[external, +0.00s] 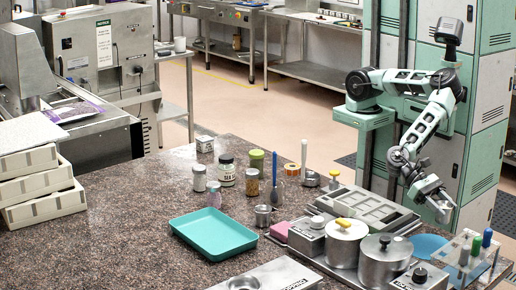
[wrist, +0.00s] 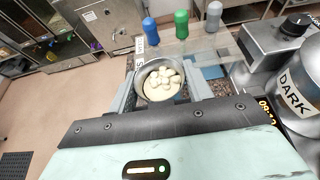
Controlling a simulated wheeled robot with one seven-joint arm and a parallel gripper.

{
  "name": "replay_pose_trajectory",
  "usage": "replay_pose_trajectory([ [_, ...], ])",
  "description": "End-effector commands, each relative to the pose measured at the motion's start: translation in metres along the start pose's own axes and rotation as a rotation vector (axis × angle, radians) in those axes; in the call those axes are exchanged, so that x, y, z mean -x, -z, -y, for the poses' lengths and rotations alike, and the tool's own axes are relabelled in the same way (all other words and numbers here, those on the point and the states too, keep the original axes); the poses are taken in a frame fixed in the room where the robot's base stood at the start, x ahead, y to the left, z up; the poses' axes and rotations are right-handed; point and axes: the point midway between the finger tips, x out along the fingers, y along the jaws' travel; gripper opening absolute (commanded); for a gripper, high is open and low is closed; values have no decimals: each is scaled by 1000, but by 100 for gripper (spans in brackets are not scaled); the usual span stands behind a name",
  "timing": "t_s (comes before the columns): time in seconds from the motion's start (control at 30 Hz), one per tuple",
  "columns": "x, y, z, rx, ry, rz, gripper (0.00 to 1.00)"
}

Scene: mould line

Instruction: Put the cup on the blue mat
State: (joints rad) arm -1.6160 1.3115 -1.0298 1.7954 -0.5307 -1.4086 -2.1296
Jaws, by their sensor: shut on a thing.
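My gripper (external: 440,206) hangs over the right end of the counter, near a clear rack. In the wrist view my gripper (wrist: 161,92) has its fingers on both sides of a small round metal cup (wrist: 139,84), shut on it. The cup looks upright and holds pale, rounded pieces in a cream-coloured filling. In the external view the cup is hard to make out between the fingers. A round blue mat (external: 428,244) lies on the counter below and left of my gripper, partly hidden by a metal pot. A blue patch shows right of the cup in the wrist view; I cannot tell whether it is the mat.
The clear rack (external: 470,255) holds blue, green and grey-capped things close to my gripper. Lidded pots (external: 385,262) stand left of the mat. A teal tray (external: 208,234), jars and a small metal cup (external: 263,215) stand farther left.

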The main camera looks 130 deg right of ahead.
Motion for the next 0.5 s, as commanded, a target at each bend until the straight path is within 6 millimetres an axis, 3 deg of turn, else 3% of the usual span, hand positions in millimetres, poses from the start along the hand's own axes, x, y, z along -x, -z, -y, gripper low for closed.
replay_pose_trajectory([
  [0.3,-22,54,0,-1,1,-1,26],
  [0.5,-29,70,0,0,0,0,26],
])
